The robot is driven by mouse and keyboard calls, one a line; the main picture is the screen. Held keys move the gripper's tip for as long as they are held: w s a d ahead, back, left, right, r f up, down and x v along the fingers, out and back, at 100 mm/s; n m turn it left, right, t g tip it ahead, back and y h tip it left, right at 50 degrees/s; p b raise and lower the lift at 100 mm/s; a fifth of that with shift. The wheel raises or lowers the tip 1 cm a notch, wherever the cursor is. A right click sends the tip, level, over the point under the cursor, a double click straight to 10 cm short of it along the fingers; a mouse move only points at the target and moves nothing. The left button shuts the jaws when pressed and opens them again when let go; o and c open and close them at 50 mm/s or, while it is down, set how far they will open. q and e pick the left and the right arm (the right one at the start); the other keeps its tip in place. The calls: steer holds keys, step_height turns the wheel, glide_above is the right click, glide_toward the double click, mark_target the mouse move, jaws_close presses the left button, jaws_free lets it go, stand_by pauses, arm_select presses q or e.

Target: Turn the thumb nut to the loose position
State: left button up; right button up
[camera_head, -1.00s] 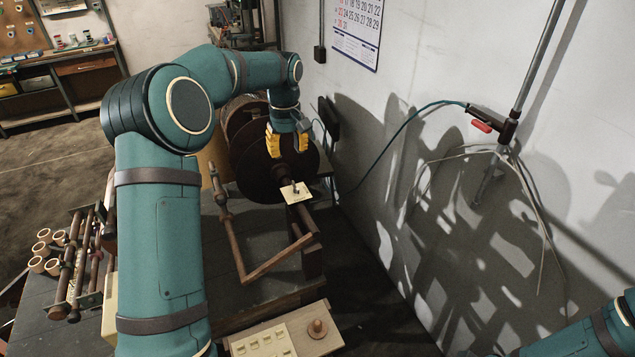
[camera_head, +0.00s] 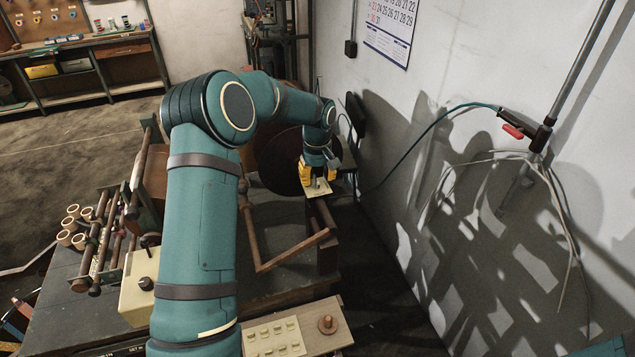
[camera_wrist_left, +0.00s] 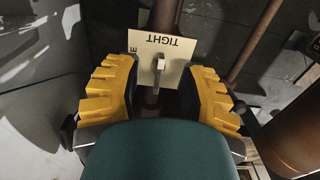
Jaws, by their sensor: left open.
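The thumb nut (camera_wrist_left: 159,66) is a small pale metal lever on a cream label plate (camera_wrist_left: 172,45). In the left wrist view the plate reads TIGHT, upside down, and only an E of a second word shows. In the head view the plate (camera_head: 322,187) lies at the end of a brown bar, and the nut (camera_head: 318,183) stands on it. My left gripper (camera_head: 320,176) is open, its yellow fingers at the plate. In the left wrist view the nut lies between the spread fingers (camera_wrist_left: 160,80), with gaps on both sides. My right gripper is not in view.
A large dark reel (camera_head: 282,160) stands behind the left gripper. The wall with a cable (camera_head: 440,122) is on the right. Wooden rollers (camera_head: 100,240) stand at left.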

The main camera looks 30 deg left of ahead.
arm_select(q)
steer(key=shift+f, duration=1)
jaws_close()
steer(key=shift+s, duration=0.1)
